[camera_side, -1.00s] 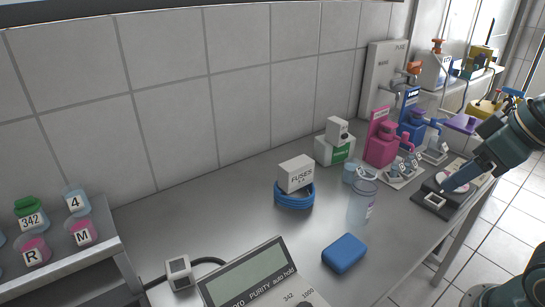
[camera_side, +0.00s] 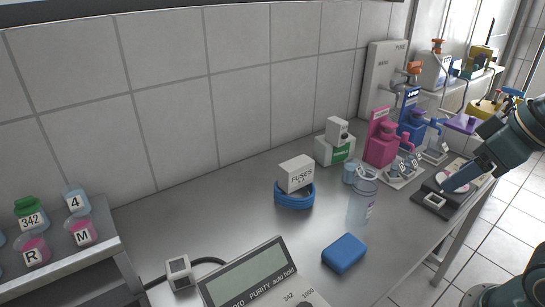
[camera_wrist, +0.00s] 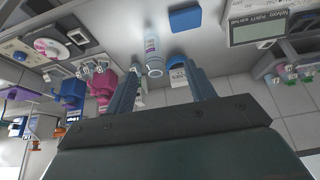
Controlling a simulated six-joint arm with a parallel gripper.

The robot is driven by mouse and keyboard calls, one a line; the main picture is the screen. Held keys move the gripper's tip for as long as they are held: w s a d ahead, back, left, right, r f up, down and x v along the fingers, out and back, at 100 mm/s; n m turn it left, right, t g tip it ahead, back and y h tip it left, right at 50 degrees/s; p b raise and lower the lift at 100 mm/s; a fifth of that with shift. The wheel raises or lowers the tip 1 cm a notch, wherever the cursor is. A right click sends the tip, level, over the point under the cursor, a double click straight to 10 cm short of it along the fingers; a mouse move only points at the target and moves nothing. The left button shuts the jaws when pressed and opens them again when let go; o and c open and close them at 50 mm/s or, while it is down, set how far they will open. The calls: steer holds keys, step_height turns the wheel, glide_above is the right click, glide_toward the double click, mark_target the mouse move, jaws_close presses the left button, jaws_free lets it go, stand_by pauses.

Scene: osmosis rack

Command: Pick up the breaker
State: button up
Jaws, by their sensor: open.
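Nothing in view is plainly labelled as a breaker. A small white device with a dark round mark (camera_side: 337,130) sits on a white and green box (camera_side: 334,150) near the wall; I cannot tell if it is the breaker. A clear beaker-like vessel (camera_side: 361,203) stands upright mid-bench, and it also shows in the wrist view (camera_wrist: 152,48). My gripper (camera_side: 446,187) is at the right of the side view, over the bench's right end and apart from both. In the wrist view my gripper (camera_wrist: 160,67) has its two blue fingers spread, with nothing seen held between them.
A FUSES box (camera_side: 296,173) sits on a blue coil (camera_side: 294,199). A blue block (camera_side: 344,253) lies near the front edge. A purity meter (camera_side: 250,276) stands at the front. Pink (camera_side: 381,146) and blue (camera_side: 411,128) dispensers stand right.

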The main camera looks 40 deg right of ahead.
steer(key=shift+o, duration=0.5)
steer(key=shift+w, duration=0.1)
steer(key=w+d+r, duration=0.2)
steer(key=w+r, duration=0.2)
steer(key=w, duration=0.5)
steer(key=g, duration=0.1)
glide_above(340, 121)
steer(key=s, duration=0.4)
step_height(340, 121, down, 6)
steer(key=shift+x, duration=4.5)
steer(key=shift+f, duration=0.1)
